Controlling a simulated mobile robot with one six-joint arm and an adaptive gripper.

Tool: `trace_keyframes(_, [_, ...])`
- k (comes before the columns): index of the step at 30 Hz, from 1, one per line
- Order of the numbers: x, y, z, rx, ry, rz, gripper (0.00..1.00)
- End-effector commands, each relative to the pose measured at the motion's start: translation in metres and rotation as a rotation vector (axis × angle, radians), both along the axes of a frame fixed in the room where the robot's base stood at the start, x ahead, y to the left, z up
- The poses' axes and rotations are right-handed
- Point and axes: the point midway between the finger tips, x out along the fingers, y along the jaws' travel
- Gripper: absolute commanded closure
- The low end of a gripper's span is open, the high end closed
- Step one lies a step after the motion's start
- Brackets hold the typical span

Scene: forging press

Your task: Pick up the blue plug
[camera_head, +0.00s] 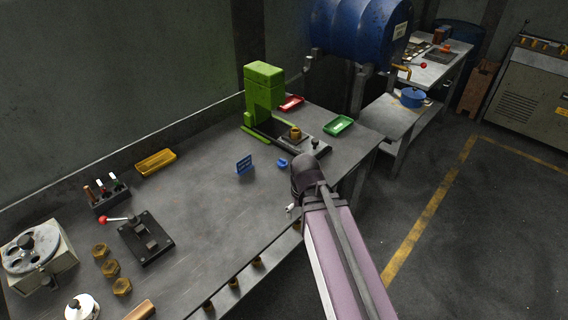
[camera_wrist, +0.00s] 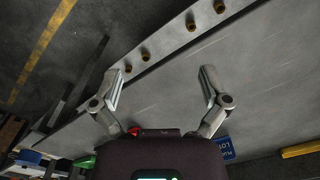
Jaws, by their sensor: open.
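A small blue piece (camera_head: 282,163), which looks like the plug, lies on the workbench (camera_head: 200,215) in front of the green press. In the head view my arm covers most of the gripper; only a pale fingertip (camera_head: 291,208) shows, nearer the camera than the blue piece. I cannot make out the plug in the wrist view.
The green press (camera_head: 264,95) stands at the back with a brass piece (camera_head: 295,133) on its base. Red (camera_head: 291,103) and green (camera_head: 338,125) trays lie near it. A yellow tray (camera_head: 156,162) and lever fixture (camera_head: 146,238) are left. The bench middle is clear.

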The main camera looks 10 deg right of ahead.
Motion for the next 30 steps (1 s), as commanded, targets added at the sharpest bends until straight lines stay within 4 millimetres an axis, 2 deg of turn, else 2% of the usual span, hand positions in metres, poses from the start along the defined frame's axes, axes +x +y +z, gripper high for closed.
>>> trace_keyframes(5, [0.046,0.006,0.02,0.0,0.0,0.09,0.0])
trace_keyframes(8, [0.082,0.006,0.034,0.0,0.0,0.168,0.0])
trace_keyframes(15, [0.182,0.005,0.072,0.0,-0.001,0.396,0.0])
trace_keyframes(21, [0.249,0.005,0.095,0.0,-0.001,0.563,0.0])
trace_keyframes(25, [0.273,0.005,0.103,0.0,-0.001,0.63,0.0])
trace_keyframes(30, [0.283,0.004,0.105,0.0,-0.001,0.664,0.0])
